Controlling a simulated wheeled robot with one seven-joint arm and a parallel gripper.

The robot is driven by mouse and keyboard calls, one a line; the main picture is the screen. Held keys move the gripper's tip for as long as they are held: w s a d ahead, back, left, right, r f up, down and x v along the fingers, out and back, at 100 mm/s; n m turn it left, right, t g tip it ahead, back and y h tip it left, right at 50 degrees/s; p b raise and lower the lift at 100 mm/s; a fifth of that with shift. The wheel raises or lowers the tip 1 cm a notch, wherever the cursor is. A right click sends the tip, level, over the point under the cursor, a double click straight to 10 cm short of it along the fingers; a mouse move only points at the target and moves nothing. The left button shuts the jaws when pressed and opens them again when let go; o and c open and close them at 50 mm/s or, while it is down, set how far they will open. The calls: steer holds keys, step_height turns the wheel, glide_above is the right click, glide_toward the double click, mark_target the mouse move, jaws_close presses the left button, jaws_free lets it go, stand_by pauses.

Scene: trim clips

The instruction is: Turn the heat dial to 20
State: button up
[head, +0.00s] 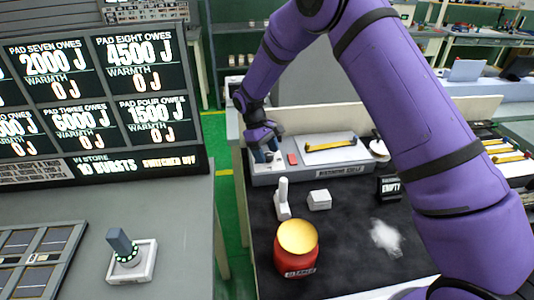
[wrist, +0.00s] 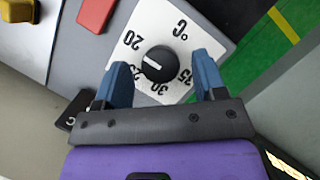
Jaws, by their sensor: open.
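The heat dial is a round black knob (wrist: 158,65) on a white plate (wrist: 168,22) marked °C, with 20, 25, 30 and 35 around it. In the wrist view a short white mark on the knob faces left, seemingly between 20 and 25; its exact reading is unclear. My gripper (wrist: 163,66) is open, its blue fingers on either side of the knob with a visible gap on each side. The 25 is partly hidden by the left finger. In the head view my gripper (head: 265,157) is at the left end of the grey shelf and mostly hides the dial.
A red block (head: 292,159) and yellow bar (head: 330,146) lie right of the dial on the shelf (head: 265,180). A red jar (head: 296,255), white stand (head: 282,200) and white box (head: 319,200) stand on the dark mat. Left of the shelf is open green floor.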

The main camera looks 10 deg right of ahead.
steer(key=v, duration=1)
steer(key=shift+r, duration=0.2)
steer(key=s+d+r+m+t+y, duration=0.1)
steer(key=s+d+r, duration=0.4)
steer(key=r, duration=0.2)
steer(key=s+d+r+m+t, duration=0.15)
steer(key=s+d+r, duration=0.25)
steer(key=r, duration=0.4)
steer(key=s+d+r+m+t+y, duration=0.1)
steer(key=s+d+r+m, duration=0.1)
steer(key=s+d+r, duration=0.4)
steer(key=s+d+r+m+t, duration=0.1)
steer(key=s+d, duration=0.1)
steer(key=s, duration=0.6)
steer(key=s+d+r+m+t, duration=0.1)
steer(key=s+d+m+t, duration=0.1)
steer(key=s, duration=0.6)
steer(key=s+d+r+m+t+y, duration=0.1)
steer(key=s+d+t, duration=0.1)
steer(key=s, duration=0.6)
steer(key=shift+s+d+r, duration=0.3)
steer(key=shift+d, duration=0.55)
